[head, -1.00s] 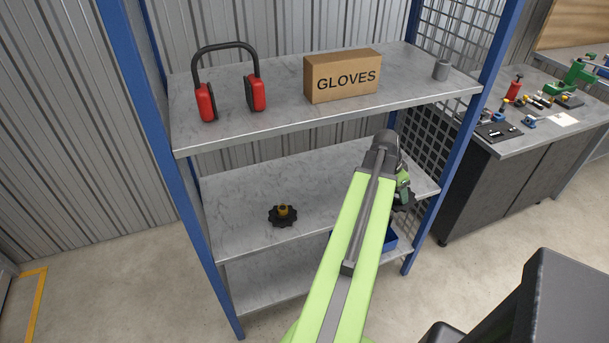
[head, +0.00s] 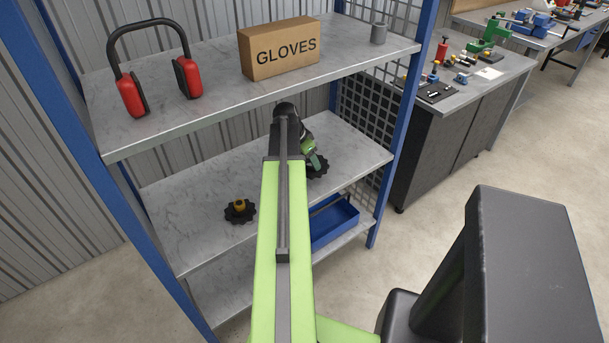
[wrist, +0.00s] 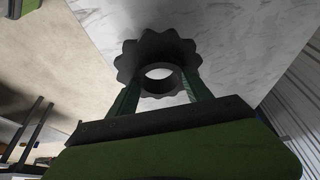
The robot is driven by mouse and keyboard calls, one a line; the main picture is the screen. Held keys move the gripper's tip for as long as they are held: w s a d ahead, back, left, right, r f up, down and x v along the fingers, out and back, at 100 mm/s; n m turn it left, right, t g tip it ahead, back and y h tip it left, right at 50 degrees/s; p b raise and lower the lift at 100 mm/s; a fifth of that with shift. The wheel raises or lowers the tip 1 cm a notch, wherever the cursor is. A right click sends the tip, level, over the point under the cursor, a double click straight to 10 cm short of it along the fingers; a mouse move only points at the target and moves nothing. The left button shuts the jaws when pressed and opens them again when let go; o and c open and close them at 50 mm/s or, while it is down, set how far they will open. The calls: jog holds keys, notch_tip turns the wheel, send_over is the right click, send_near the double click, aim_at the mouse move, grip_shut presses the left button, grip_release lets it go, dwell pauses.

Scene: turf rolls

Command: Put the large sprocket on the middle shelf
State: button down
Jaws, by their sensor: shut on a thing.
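The large sprocket (head: 319,168) is a dark toothed disc at the right part of the middle shelf (head: 195,200), partly hidden by my arm in the head view. My gripper (head: 313,160) is shut on it. In the wrist view, the fingers (wrist: 162,88) sit on either side of the ring-shaped hub of the sprocket (wrist: 152,46), with the pale marbled shelf (wrist: 245,45) behind it. I cannot tell whether the sprocket touches the shelf or hangs just above it.
A dark toothed part with a brass-coloured hub (head: 240,211) lies left of my arm on the middle shelf. A blue bin (head: 335,224) is below. Blue posts (head: 405,120) flank the shelves.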

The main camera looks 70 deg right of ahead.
aim_at(307, 168)
jog(key=shift+w+d+f, duration=0.1)
jog(key=shift+w+f, duration=0.1)
jog(key=shift+w, duration=0.25)
notch_tip(307, 168, down, 4)
jog(key=b, duration=0.4)
jog(key=shift+f, duration=0.15)
jog(key=shift+r, duration=0.2)
jog(key=shift+s+f, duration=0.1)
jog(key=shift+f, duration=0.05)
jog(key=shift+c, duration=2.2)
grip_release()
